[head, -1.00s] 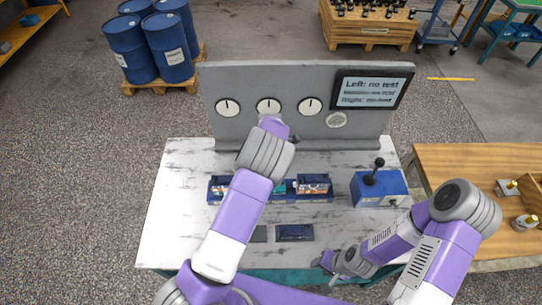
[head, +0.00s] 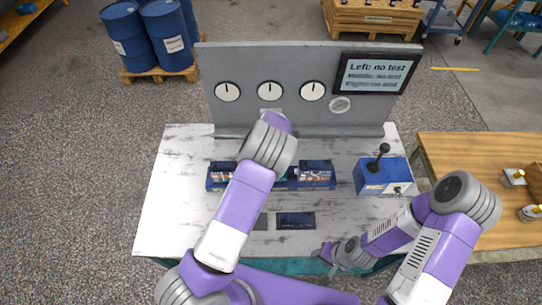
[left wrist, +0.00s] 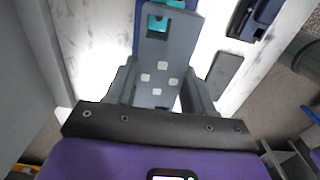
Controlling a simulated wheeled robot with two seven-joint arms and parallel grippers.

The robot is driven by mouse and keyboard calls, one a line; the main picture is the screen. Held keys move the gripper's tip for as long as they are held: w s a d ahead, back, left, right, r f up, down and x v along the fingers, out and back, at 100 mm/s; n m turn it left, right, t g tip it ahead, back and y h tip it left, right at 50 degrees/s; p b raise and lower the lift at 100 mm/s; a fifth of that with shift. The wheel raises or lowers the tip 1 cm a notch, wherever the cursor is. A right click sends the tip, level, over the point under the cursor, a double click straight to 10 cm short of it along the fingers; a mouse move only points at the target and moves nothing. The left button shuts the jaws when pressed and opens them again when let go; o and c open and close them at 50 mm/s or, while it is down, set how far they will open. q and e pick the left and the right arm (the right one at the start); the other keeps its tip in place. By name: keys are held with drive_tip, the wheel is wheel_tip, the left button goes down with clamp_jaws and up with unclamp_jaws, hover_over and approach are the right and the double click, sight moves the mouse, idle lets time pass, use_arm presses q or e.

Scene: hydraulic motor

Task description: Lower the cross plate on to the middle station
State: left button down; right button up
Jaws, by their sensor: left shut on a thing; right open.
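A grey plate (left wrist: 158,80) with several pale square marks, which I take for the cross plate, is between the fingers of my left gripper (left wrist: 160,98) in the left wrist view. The gripper is shut on it. In the head view my left arm hides the plate and the gripper. The blue station base (head: 296,185) lies on the white table; the arm covers much of its middle. A teal part (left wrist: 157,22) shows beyond the plate in the left wrist view; I cannot tell whether they touch. My right gripper (head: 326,255) is open and empty at the table's front edge.
A grey panel (head: 300,112) with three dials and a screen (head: 374,75) stands behind the base. A blue lever box (head: 382,178) is at its right. A dark flat tray (head: 296,221) lies in front. The table's left part is clear.

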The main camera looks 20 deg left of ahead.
use_arm(q)
drive_tip(key=shift+f+b, duration=2.05)
drive_tip(key=shift+f, duration=1.15)
drive_tip(key=shift+f+b, duration=0.4)
drive_tip(key=shift+f, duration=0.15)
drive_tip(key=shift+c, duration=1.6)
unclamp_jaws()
wheel_tip(320, 180, up, 8)
drive_tip(key=shift+f, duration=0.2)
